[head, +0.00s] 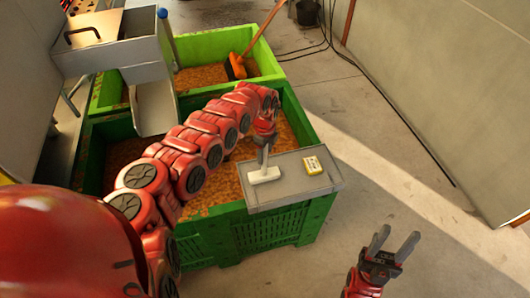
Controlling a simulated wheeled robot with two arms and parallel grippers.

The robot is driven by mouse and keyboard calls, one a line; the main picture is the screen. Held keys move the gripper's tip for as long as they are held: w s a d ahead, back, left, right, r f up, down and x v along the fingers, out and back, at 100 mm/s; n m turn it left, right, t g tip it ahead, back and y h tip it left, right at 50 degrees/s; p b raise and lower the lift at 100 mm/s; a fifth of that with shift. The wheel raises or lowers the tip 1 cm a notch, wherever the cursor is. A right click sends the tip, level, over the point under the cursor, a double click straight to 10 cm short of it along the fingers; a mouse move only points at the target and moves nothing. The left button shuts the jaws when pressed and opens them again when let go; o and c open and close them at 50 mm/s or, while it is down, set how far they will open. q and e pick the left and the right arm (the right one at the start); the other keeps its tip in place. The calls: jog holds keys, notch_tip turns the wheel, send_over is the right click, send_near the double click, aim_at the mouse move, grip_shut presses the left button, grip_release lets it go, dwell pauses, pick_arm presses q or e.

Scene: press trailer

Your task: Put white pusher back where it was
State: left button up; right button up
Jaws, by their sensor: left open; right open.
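The white pusher (264,175) lies on the grey board (290,190) laid over the corner of the near green crate. My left gripper (264,152) is open and points down just above the pusher. Whether its fingers touch the pusher or are around its upper part is too small to tell. My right gripper (394,246) is open and empty, over the floor to the right of the crate.
A small yellow-and-white box (313,165) sits on the board, right of the pusher. The near green crate (265,235) holds brown material. Floor at right is clear.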

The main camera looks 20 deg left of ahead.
pick_arm(q)
jog(key=shift+a+r, duration=0.15)
jog(key=shift+r, duration=0.1)
notch_tip(320, 180, up, 10)
jog(key=b, duration=0.4)
jog(key=shift+r+b, duration=0.25)
jog(key=shift+b, duration=0.1)
jog(key=shift+r, duration=0.55)
